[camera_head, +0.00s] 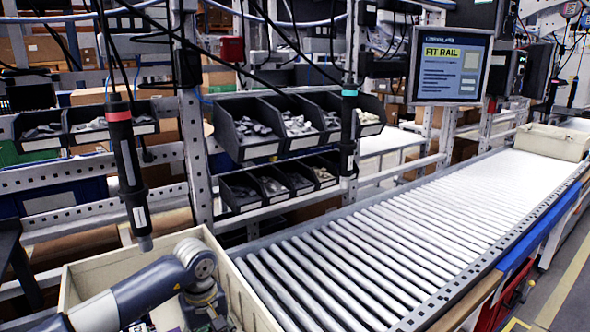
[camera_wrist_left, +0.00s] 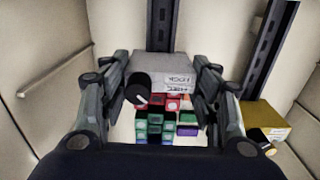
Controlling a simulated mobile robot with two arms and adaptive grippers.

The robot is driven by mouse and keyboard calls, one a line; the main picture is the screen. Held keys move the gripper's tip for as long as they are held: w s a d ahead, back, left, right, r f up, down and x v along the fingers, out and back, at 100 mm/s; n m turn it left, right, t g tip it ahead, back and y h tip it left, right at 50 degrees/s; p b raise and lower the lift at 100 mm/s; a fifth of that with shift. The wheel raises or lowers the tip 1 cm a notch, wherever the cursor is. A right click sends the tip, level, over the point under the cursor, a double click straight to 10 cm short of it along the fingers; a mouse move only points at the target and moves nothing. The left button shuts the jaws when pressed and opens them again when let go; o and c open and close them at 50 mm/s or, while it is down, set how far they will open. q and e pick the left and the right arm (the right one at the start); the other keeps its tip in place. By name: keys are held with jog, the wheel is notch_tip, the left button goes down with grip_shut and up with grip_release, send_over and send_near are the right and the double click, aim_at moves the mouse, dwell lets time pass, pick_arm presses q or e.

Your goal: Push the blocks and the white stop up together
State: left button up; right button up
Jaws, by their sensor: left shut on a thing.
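In the left wrist view, a grey-white block with printed labels, which I take for the white stop (camera_wrist_left: 172,68), sits between the fingers of my left gripper (camera_wrist_left: 163,62). The gripper is shut on it. Several small coloured blocks (camera_wrist_left: 160,125), green, red, blue and purple, lie packed just below it in the picture. A black round knob (camera_wrist_left: 138,90) is at the stop's left. In the head view, my left gripper (camera_head: 205,305) reaches down inside a beige crate (camera_head: 95,268); the stop and blocks are hidden there. My right gripper is in neither view.
In the wrist view, a yellow box (camera_wrist_left: 264,118) lies at the right, beside dark slotted rails (camera_wrist_left: 268,48). In the head view, a black hanging screwdriver (camera_head: 130,170) is close above the crate. A mostly clear roller conveyor (camera_head: 400,235) runs to the right.

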pick_arm(q)
jog(key=shift+w+a+f+b, duration=0.15)
jog(key=shift+a+b, duration=0.2)
jog(key=shift+a, duration=0.1)
jog(key=shift+w+a+f+b, duration=0.1)
jog(key=shift+a+f+b, duration=0.05)
jog(key=shift+a+b, duration=0.25)
dwell(1.1)
jog(key=shift+w+a+b, duration=0.1)
jog(key=shift+b, duration=0.3)
dwell(1.2)
jog(key=o, duration=1.1)
jog(key=shift+o, duration=0.3)
jog(key=shift+a, duration=0.25)
jog(key=shift+r, duration=0.1)
jog(key=shift+d+r, duration=0.1)
jog(key=shift+d, duration=0.2)
jog(key=shift+d, duration=0.15)
jog(key=shift+r, duration=0.15)
